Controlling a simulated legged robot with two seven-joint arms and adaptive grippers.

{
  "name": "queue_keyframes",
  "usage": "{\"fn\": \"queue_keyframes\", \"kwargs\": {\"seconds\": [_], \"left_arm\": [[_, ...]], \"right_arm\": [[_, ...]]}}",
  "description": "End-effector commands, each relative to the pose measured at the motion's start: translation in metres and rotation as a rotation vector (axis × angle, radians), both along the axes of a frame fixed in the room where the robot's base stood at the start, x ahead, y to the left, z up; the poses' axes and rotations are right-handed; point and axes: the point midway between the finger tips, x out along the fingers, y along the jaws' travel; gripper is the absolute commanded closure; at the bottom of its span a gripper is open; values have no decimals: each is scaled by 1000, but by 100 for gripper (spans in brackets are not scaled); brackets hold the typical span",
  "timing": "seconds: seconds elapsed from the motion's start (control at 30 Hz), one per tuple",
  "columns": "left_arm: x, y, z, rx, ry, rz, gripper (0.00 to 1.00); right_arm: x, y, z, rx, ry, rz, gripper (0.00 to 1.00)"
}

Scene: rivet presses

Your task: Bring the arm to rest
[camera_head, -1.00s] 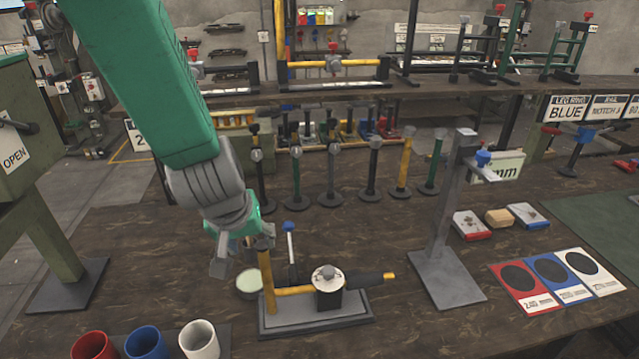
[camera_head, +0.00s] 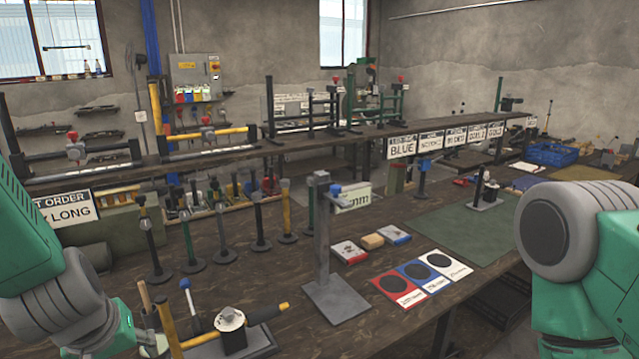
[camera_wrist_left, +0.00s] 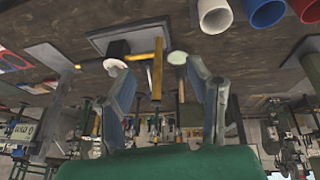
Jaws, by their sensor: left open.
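My left arm (camera_head: 70,305) comes in at the lower left of the head view, its wrist low by the bench's front. My left gripper shows in the left wrist view (camera_wrist_left: 157,72) with its two fingers spread apart and nothing gripped. A yellow post (camera_wrist_left: 157,52) appears between the fingers in that picture, clear of both. The post stands on a small fixture that also holds a black block with a yellow-tipped handle (camera_head: 262,314). My right arm (camera_head: 570,240) shows at the right edge of the head view; its gripper is out of frame.
A grey stand (camera_head: 322,240) rises mid-bench, with several upright posts (camera_head: 258,215) behind it. Red, blue and white cards (camera_head: 422,276) lie right of it. Red, blue and white cups, including the blue cup (camera_wrist_left: 265,12), show in the left wrist view. The green mat (camera_head: 465,228) has free room.

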Motion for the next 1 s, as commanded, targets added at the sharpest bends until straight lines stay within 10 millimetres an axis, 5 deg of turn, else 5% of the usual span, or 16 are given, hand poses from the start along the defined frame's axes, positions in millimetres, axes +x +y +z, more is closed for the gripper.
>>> {"fn": "queue_keyframes", "kwargs": {"seconds": [0.37,0.57,0.77,0.9,1.0], "left_arm": [[-23,9,-77,77,84,-76,54],[-52,15,-141,126,149,-159,54],[-102,19,-243,156,249,-307,54],[-157,14,-322,130,319,-446,54],[-189,7,-357,94,348,-518,54]], "right_arm": [[0,0,-26,0,-1,1,48],[0,0,-48,0,0,1,48],[-1,1,-84,0,0,0,48],[-1,1,-115,0,0,0,48],[-1,1,-129,0,0,1,48]]}}
